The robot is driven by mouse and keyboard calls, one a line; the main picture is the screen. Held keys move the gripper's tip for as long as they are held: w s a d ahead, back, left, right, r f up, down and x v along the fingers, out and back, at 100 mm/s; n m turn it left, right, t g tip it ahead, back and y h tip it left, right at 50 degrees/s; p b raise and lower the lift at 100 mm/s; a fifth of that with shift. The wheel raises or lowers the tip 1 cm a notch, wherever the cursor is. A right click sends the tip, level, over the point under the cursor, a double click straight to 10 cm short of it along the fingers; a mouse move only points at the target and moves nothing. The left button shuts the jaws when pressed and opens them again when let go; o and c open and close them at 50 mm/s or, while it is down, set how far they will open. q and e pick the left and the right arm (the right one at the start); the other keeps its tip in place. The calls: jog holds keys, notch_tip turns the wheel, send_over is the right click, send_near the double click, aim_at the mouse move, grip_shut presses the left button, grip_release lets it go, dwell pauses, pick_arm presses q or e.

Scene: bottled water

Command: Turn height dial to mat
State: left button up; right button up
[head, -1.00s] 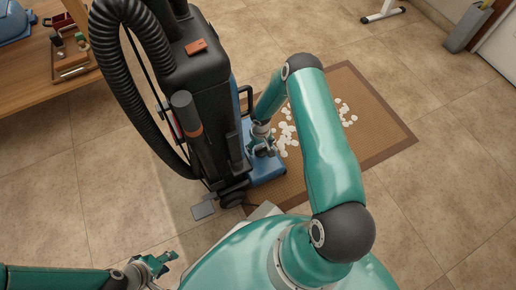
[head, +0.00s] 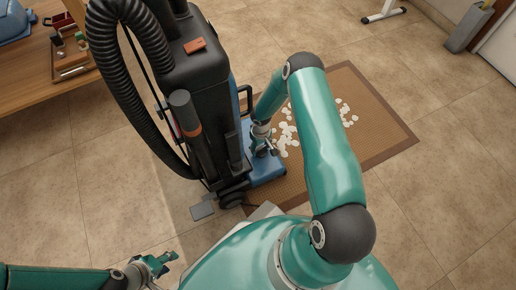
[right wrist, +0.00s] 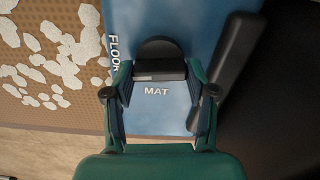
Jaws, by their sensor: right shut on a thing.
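The height dial (right wrist: 158,48) is a black round knob with a raised grip bar, on the blue floor head (right wrist: 208,18) of an upright vacuum cleaner. The label MAT (right wrist: 156,91) reads upright just below the knob in the right wrist view; the label FLOOR (right wrist: 113,52) runs sideways at its left, partly hidden by a finger. My right gripper (right wrist: 158,74) is shut on the dial's bar, one finger at each end. In the head view my right gripper (head: 262,146) is low over the blue head, and the dial is hidden. My left gripper (head: 161,264) is open and empty, away from the vacuum.
The black vacuum body (head: 190,80) and its ribbed hose (head: 104,60) stand upright left of my right arm. A brown mat (head: 375,125) with scattered white bits lies under and beside the head. A wooden table (head: 28,75) is at upper left.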

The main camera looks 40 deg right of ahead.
jog(key=n, duration=0.1)
jog(key=n+b, duration=0.1)
jog(key=n, duration=0.2)
jog(key=shift+w+d, duration=0.15)
jog(key=shift+w, duration=0.1)
jog(key=n+b, duration=0.1)
jog(key=n, duration=0.7)
jog(key=shift+w+r, duration=0.1)
jog(key=n, duration=0.4)
jog(key=shift+n, duration=0.4)
jog(key=o, duration=1.1)
jog(key=shift+c, duration=0.2)
jog(key=shift+o, duration=0.5)
jog(key=shift+s, duration=0.2)
jog(key=shift+r, duration=0.1)
